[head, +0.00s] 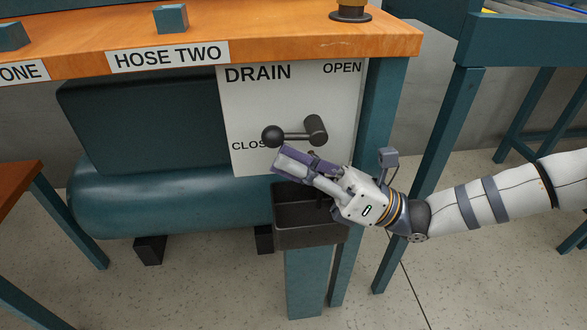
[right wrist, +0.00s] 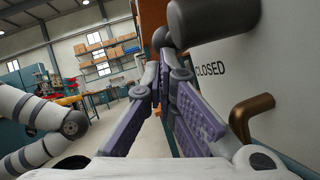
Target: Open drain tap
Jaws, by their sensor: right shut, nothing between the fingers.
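The drain tap lever (head: 296,134) is a dark grey handle on the white DRAIN panel (head: 262,98). Its round knob points left, above the CLOSED label, and its pivot is on the right. OPEN is printed at the panel's top right. My right gripper (head: 284,160) is shut and empty, just below the knob and lever, with its fingers pointing left. It partly covers the CLOSED label. In the right wrist view, the dark end of the lever (right wrist: 212,20) is close above the shut fingers (right wrist: 163,66); I cannot tell whether they touch. My left gripper is not in view.
A copper spout (right wrist: 248,116) sticks out from the panel beside the fingers. A dark open basin (head: 308,222) is below the panel. A teal tank (head: 165,205) lies at the left, and a teal table leg (head: 381,130) stands right of the panel.

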